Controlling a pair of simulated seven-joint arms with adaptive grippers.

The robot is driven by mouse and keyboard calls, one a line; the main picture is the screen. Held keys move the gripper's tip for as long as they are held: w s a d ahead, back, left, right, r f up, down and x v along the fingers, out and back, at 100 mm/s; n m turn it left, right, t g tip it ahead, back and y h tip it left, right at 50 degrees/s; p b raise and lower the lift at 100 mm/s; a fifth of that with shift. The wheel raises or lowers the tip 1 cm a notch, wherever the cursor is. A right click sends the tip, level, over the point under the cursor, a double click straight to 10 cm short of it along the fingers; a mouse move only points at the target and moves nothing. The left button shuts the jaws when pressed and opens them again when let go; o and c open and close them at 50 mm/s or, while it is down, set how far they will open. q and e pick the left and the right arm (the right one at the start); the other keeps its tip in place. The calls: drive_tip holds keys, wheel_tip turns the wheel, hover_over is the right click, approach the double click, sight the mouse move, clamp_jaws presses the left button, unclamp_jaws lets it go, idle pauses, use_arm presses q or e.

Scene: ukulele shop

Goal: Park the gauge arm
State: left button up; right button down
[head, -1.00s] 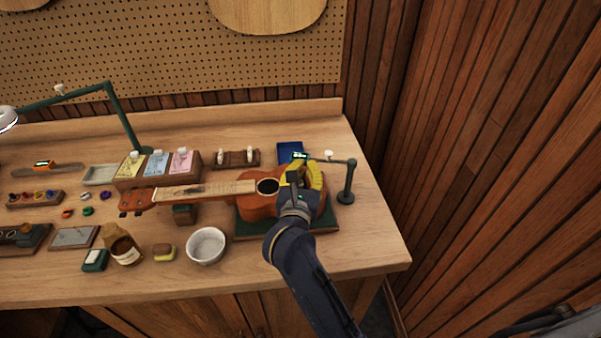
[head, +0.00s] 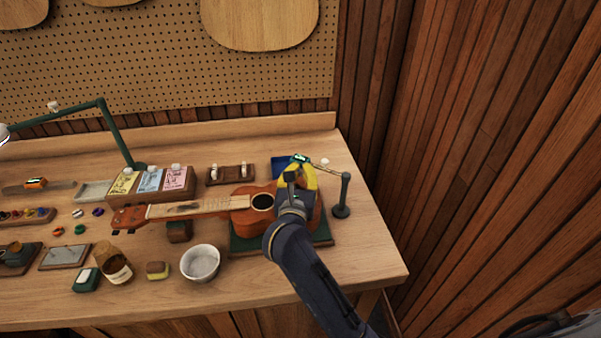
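The gauge arm (head: 325,166) is a thin bar on a dark green post (head: 342,197) at the right of the bench. It reaches back and left, with a small lit display (head: 300,158) at its tip, beside the right edge of a blue pad (head: 281,163). My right gripper (head: 292,180) is above the ukulele's body, just in front of the display. Its fingertips are small and partly hidden, so I cannot tell its opening or whether it touches the gauge arm. My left gripper is out of view.
The ukulele (head: 195,208) lies on a green mat (head: 245,243) and a neck rest (head: 179,232). A white bowl (head: 200,263), a brown bottle (head: 114,264) and a box of packets (head: 150,181) stand around it. The wood wall is close on the right.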

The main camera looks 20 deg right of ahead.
idle(0.3)
drive_tip(key=v, duration=1.2)
